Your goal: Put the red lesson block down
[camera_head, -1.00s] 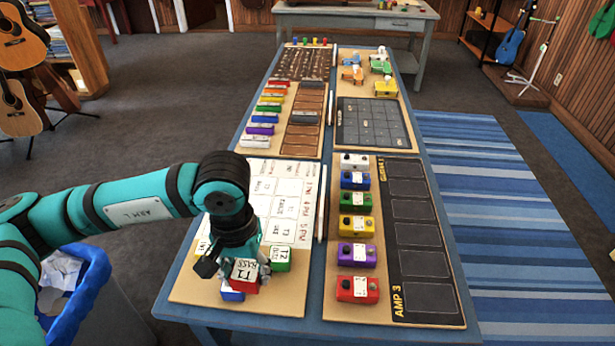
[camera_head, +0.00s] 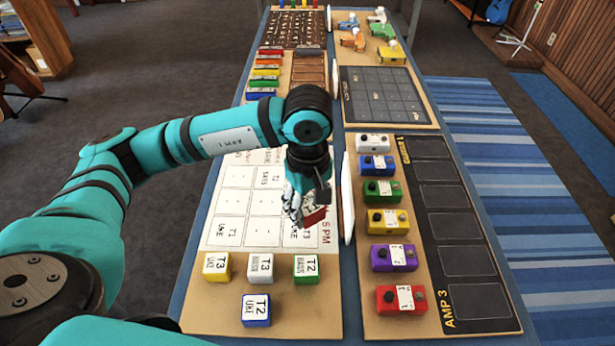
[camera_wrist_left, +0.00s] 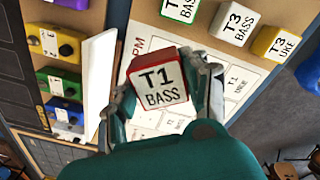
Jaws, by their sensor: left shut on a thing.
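The red lesson block (camera_head: 316,217), with a white face reading "T1 BASS", shows in full in the left wrist view (camera_wrist_left: 159,86). My left gripper (camera_head: 308,204) is shut on it, with one finger on each side (camera_wrist_left: 165,95). In the head view the fingers hide much of the block. It is over the right part of the white lesson grid (camera_head: 233,202), by the red "5 PM" writing. I cannot tell whether it touches the board. My right gripper is not in view.
Yellow (camera_head: 217,266), white (camera_head: 260,268), green (camera_head: 306,269) and blue (camera_head: 256,309) lesson blocks stand on the board's front strip. A white upright strip (camera_head: 348,198) stands close right of the gripper. Several coloured pedals (camera_head: 388,221) line the right board.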

